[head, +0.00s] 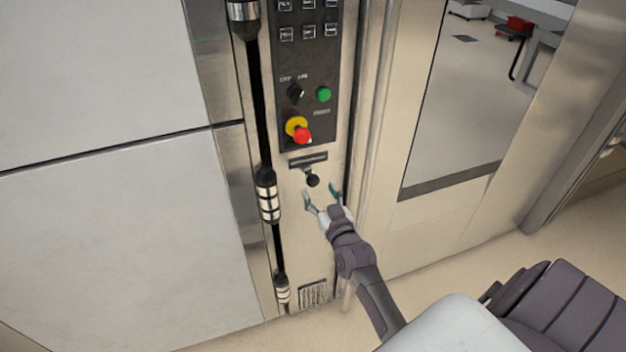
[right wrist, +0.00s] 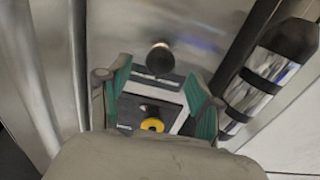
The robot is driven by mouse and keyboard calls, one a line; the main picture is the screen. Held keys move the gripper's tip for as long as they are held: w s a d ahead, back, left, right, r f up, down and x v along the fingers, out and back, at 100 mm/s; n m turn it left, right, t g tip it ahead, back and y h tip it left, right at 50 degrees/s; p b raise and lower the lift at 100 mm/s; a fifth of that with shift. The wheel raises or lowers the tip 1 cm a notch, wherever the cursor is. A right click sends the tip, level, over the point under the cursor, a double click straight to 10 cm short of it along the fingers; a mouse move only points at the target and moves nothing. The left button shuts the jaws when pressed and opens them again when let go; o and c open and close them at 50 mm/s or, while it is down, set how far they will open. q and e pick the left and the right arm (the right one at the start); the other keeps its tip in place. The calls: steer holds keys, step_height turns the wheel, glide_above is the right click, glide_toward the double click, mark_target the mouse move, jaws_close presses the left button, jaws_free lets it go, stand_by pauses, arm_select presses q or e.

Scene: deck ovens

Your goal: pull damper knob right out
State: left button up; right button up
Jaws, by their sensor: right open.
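The damper knob (head: 313,181) is a small black ball knob on the steel oven panel, just below a dark slot plate. In the right wrist view the knob (right wrist: 160,59) shows near the middle, just beyond the fingertips. My right gripper (head: 320,190) is open in front of and slightly below the knob. Its two green-lined fingers also show in the right wrist view (right wrist: 157,70), one on each side of the knob's line. I see no contact with the knob. My left gripper is in neither view.
Above the knob is a dark control panel (head: 308,60) with a green button (head: 323,94) and a red stop button (head: 303,135) on a yellow base. A black vertical rod with metal fittings (head: 268,195) runs close on the left. A glass door (head: 470,100) is at right.

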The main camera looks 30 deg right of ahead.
mark_target(314, 184)
steer(key=x, duration=0.5)
steer(key=shift+w, duration=0.15)
jaws_close()
